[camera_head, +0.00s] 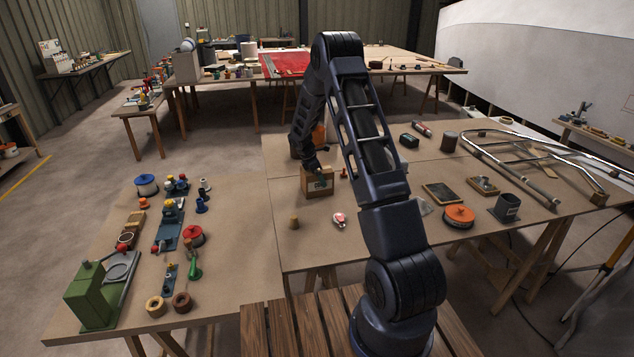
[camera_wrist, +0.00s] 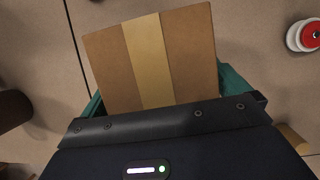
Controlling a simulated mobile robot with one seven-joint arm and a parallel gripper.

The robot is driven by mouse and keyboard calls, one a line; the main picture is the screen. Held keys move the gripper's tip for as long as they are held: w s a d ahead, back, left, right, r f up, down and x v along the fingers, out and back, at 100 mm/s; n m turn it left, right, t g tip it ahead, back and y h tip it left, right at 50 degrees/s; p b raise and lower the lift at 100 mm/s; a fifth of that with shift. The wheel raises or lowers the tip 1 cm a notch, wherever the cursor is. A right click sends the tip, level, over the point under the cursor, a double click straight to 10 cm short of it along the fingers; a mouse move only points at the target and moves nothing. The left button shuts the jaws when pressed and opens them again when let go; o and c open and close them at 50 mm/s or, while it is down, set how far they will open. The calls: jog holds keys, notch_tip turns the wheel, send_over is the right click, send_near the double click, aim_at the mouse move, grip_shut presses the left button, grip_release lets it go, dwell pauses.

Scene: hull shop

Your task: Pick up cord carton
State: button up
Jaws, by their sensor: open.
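The cord carton is a brown cardboard box (camera_head: 312,188) on the middle table in the head view, with a dark patch on its front. In the wrist view its top (camera_wrist: 105,65) shows close up, with a paler tape strip down the middle. My gripper (camera_head: 319,173) is over the carton, pointing down. In the wrist view the teal fingers show at the carton's left and right sides, with the carton between them. The jaws are open. The fingertips and any contact with the carton's sides are hidden.
A red and white spool (camera_head: 339,220) and a small tan cone (camera_head: 293,221) stand in front of the carton. The left table (camera_head: 240,220) holds tools.

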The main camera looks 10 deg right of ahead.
jog(key=shift+f, duration=0.2)
dwell(0.3)
jog(key=shift+c, duration=0.2)
jog(key=c, duration=0.8)
